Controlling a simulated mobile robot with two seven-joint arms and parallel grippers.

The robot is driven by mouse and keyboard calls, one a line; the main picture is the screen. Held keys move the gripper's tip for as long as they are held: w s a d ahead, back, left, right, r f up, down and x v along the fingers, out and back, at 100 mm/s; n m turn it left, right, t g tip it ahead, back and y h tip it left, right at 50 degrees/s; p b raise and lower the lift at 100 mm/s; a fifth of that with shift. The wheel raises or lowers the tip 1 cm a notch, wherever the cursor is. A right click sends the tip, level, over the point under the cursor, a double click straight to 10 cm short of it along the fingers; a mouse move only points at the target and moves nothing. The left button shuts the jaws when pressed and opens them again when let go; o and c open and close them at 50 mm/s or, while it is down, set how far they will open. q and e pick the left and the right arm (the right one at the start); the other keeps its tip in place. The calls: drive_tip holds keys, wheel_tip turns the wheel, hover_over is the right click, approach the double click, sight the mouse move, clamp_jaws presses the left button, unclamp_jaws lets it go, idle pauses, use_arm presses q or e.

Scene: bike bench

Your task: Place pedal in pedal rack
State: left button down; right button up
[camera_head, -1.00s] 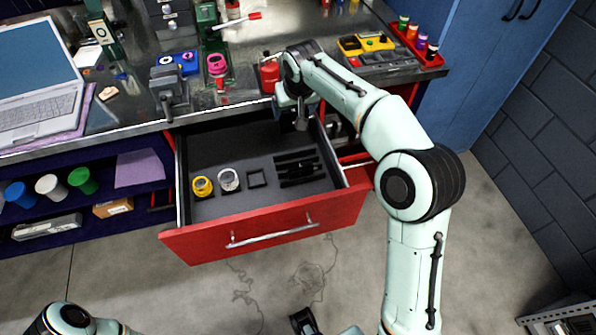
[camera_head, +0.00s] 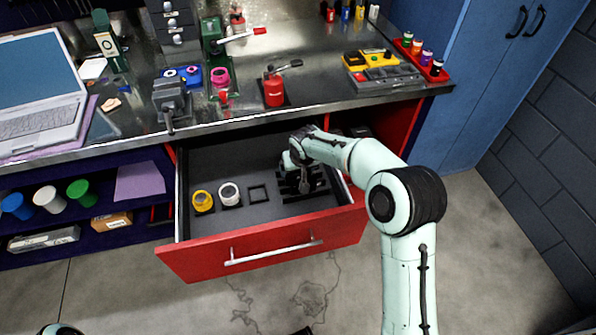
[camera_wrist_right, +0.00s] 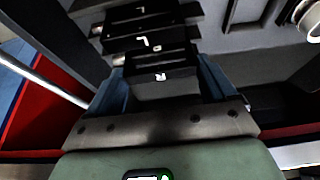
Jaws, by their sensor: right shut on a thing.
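The pedal rack (camera_head: 319,181) is a black slotted holder at the right of the open drawer. My right gripper (camera_head: 304,186) reaches down into the drawer at the rack. In the right wrist view its two blue fingers (camera_wrist_right: 164,90) are shut on a black block marked R, which I take as the pedal (camera_wrist_right: 160,84). Dark slotted pieces with letters, the rack (camera_wrist_right: 150,42), show just beyond it. I cannot tell whether the pedal is seated in a slot or held just above. My left gripper does not show clearly; only a bit of that arm shows at the bottom left.
The open red drawer (camera_head: 265,245) also holds a yellow ring (camera_head: 202,201), a white ring (camera_head: 229,194) and an empty square recess (camera_head: 258,194). The workbench edge (camera_head: 240,122) overhangs behind.

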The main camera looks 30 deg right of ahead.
drive_tip(key=shift+f, duration=0.75)
drive_tip(key=shift+f, duration=0.15)
drive_tip(key=o, duration=1)
drive_tip(key=shift+r, duration=0.3)
drive_tip(key=v, duration=1.1)
drive_tip(key=shift+s+a+r+p, duration=0.1)
drive_tip(key=shift+s+r+p, duration=0.2)
drive_tip(key=shift+p, duration=0.05)
